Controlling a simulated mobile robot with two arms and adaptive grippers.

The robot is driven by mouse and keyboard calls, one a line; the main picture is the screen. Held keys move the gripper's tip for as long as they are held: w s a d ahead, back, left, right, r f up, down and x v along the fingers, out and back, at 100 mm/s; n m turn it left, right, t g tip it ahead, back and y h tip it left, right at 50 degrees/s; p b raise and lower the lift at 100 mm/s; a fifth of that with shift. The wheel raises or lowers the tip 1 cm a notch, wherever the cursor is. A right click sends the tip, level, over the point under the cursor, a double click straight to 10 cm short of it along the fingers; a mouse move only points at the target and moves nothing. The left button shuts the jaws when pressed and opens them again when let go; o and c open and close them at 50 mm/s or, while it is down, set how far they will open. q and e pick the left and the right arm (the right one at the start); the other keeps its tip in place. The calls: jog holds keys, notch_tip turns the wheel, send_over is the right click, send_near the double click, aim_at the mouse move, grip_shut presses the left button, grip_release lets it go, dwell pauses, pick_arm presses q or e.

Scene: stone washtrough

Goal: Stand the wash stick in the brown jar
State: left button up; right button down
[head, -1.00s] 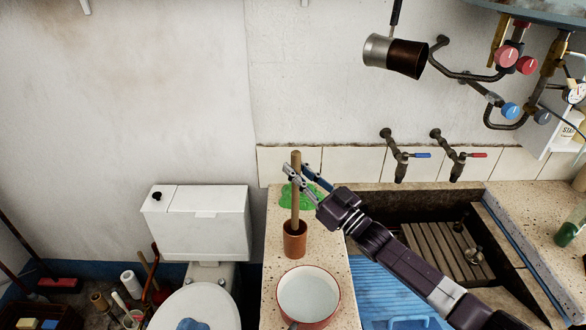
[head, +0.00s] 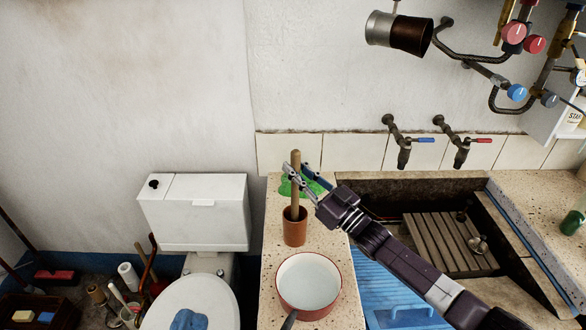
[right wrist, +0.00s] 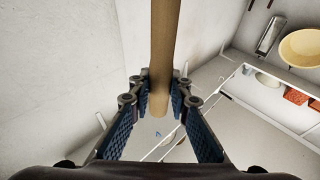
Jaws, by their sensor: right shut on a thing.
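The wash stick (head: 295,160) is a plain wooden rod, standing about upright. My right gripper (head: 298,173) is shut on its upper part, with the top end sticking up above the fingers. The brown jar (head: 295,232) stands on the speckled stone ledge directly below. The stick's lower part goes into the jar's mouth; its bottom end is hidden inside, so I cannot tell whether it touches the floor of the jar. In the right wrist view the stick (right wrist: 165,45) runs between the two blue-padded fingers. My left gripper is not in view.
A green cloth-like thing (head: 312,187) lies behind the stick. A red-rimmed white bowl (head: 308,284) stands in front of the jar, with a small gap. The stone trough (head: 375,188) is to the right, the toilet (head: 195,212) to the left. Taps (head: 405,145) project from the wall.

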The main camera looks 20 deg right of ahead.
jog(key=c, duration=1.8)
grip_release()
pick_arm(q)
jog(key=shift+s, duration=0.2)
pick_arm(e)
jog(key=shift+o, duration=0.4)
jog(key=v, duration=1.2)
jog(key=shift+r, duration=0.15)
